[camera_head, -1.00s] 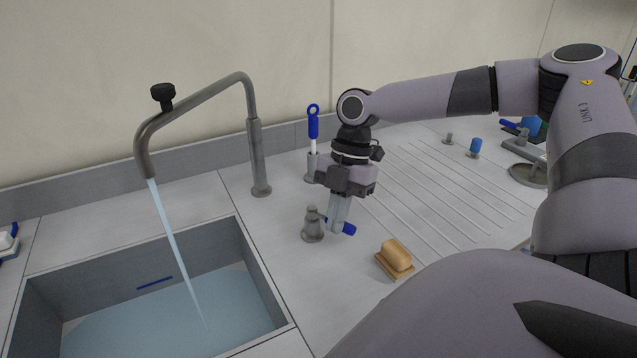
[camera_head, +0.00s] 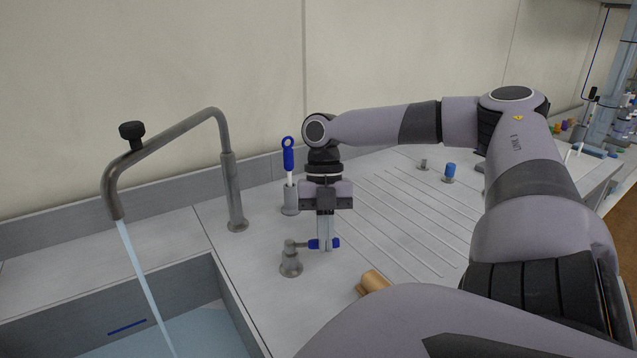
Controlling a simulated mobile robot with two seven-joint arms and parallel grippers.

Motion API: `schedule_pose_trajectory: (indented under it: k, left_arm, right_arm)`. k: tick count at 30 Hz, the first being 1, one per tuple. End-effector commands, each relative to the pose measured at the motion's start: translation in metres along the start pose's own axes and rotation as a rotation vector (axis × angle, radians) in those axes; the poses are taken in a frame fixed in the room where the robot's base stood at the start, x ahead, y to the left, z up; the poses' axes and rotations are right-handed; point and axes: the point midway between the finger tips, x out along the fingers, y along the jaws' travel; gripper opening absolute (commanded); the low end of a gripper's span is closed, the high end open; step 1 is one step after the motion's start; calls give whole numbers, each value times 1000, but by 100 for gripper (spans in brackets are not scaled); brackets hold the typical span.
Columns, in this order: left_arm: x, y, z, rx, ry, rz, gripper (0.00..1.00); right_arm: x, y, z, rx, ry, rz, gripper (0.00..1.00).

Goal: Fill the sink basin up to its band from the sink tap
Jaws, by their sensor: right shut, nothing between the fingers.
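The grey sink tap (camera_head: 170,145) arches over the sink basin (camera_head: 120,300) at lower left. A pale blue stream (camera_head: 145,285) runs from its spout into the basin. Water (camera_head: 195,338) covers the basin floor. The blue band (camera_head: 127,328) shows on the far wall, just above the water surface. The basin's near part is cut off by the frame. A grey valve (camera_head: 290,263) stands right of the basin, its blue-ended lever (camera_head: 313,244) pointing right. My right gripper (camera_head: 327,247) is shut and empty, pointing down at the blue end; I cannot tell if they touch.
A blue-handled brush (camera_head: 289,160) stands in a holder behind the valve. A brown block (camera_head: 372,281) lies in front, partly hidden by my arm. A blue-capped fitting (camera_head: 449,171) stands beyond the ribbed drainer (camera_head: 410,220), which is mostly clear.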

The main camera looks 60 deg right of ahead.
Motion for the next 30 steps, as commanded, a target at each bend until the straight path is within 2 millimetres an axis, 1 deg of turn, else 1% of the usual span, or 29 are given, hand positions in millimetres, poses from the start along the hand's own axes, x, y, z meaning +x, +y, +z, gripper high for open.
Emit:
schedule_pose_trajectory:
  k: [23, 26, 30]
  left_arm:
    - [1, 0, 2, 0, 0, 0, 59]
    - [-1, 0, -1, 0, 0, 0, 59]
    - [-8, 0, -10, 0, 0, 0, 59]
  right_arm:
    - [-1, -1, 2, 4, -1, 2, 0]
    - [-2, -1, 0, 3, 0, 2, 0]
    - [-4, -2, -8, 5, 1, 4, 0]
